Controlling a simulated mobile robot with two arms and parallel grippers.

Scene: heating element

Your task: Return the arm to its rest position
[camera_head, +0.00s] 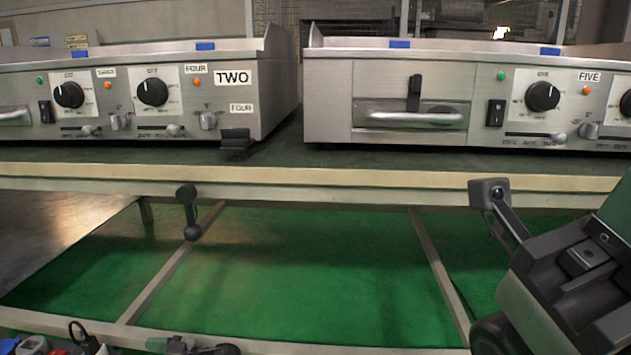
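My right arm (575,280) comes in from the right edge, a dark grey block with a thin link reaching up and left to a small grey end piece in front of the table edge. It appears to hold nothing. Its fingers cannot be made out clearly, so I cannot tell whether that gripper is open or shut. My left arm and gripper cannot be identified in the view.
Two steel griddle units, the left one labelled TWO (225,105) and the right one labelled FIVE (330,100), stand on the table (400,180). A dark lever-like piece (188,205) hangs at the table edge. The green lower shelf (300,270) is largely clear.

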